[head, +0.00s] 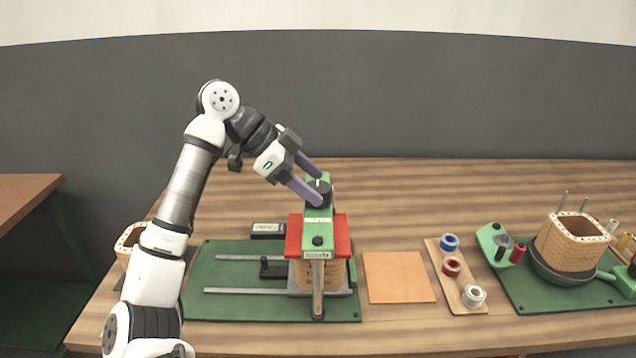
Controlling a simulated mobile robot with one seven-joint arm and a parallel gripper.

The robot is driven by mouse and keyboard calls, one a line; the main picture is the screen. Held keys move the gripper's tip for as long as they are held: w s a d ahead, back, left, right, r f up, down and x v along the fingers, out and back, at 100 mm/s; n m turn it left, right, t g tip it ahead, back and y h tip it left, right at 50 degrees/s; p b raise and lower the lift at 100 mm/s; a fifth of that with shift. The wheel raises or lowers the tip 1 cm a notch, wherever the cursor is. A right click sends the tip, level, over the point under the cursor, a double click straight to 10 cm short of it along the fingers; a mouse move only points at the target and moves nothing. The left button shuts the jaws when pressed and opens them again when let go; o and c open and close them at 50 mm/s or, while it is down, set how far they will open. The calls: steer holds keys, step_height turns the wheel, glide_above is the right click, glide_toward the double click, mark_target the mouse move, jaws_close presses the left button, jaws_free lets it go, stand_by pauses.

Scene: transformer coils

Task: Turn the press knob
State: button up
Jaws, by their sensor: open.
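The press (317,228) is a green frame with red plates, standing on a green mat (220,275) over a tan woven coil (303,272). The press knob (321,190) is black and round with a light mark, on top of the press toward its back end. My gripper (322,187) is open, its two purple fingers coming down from the upper left on either side of the knob. Whether the fingers touch the knob cannot be told.
Two grey rails (240,291) and a black block lie left of the press. An orange sheet (398,277) and a wooden strip with several spools (452,267) lie to the right. A second coil (571,243) stands on a winder farther right. The table behind the press is clear.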

steer(key=shift+x, duration=1.15)
steer(key=c, duration=1)
steer(key=shift+p, duration=0.3)
